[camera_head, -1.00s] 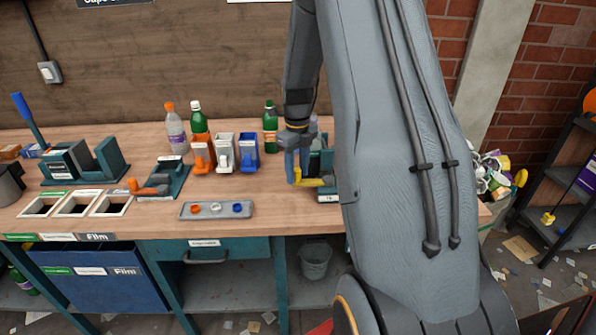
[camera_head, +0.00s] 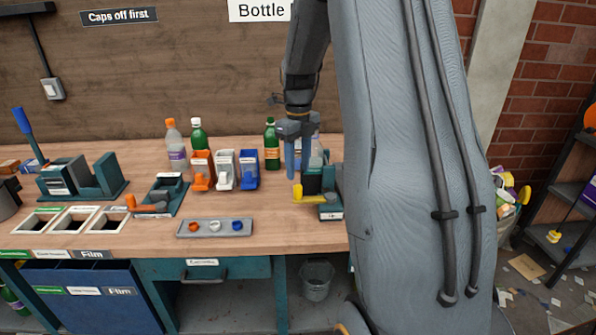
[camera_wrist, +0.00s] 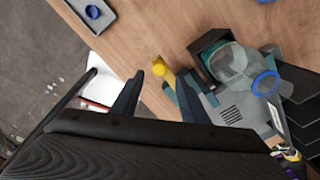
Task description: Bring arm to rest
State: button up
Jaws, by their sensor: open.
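My gripper (camera_head: 297,165) is open and empty, pointing down in front of the teal device with the yellow lever (camera_head: 308,195) at the right of the bench. In the wrist view my gripper (camera_wrist: 158,92) shows two dark fingers apart with nothing between them; the yellow lever (camera_wrist: 160,68) lies just beyond them. A clear bottle with a blue ring (camera_wrist: 265,82) is at the teal device in the wrist view. My arm hides the bench's right part in the head view.
A grey tray (camera_head: 187,229) with several caps lies on the bench (camera_head: 140,240). Orange, white and blue bins (camera_head: 249,165) stand behind it, with bottles (camera_head: 271,145) further back. Framed openings (camera_head: 100,230) and a device with an orange lever (camera_head: 150,207) are at left.

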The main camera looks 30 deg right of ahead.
dwell(0.4)
jog(key=shift+s+a+n, duration=0.2)
jog(key=shift+a+n, duration=0.2)
jog(key=shift+a, duration=0.05)
jog(key=s+a+f+n, duration=0.1)
jog(key=s+a+n, duration=0.9)
jog(key=n, duration=0.6)
jog(key=s+a+f+n+t, duration=0.1)
jog(key=s+a+f+n, duration=0.1)
jog(key=s+a+n, duration=0.8)
jog(key=shift+f+n, duration=0.2)
jog(key=shift+n, duration=2.8)
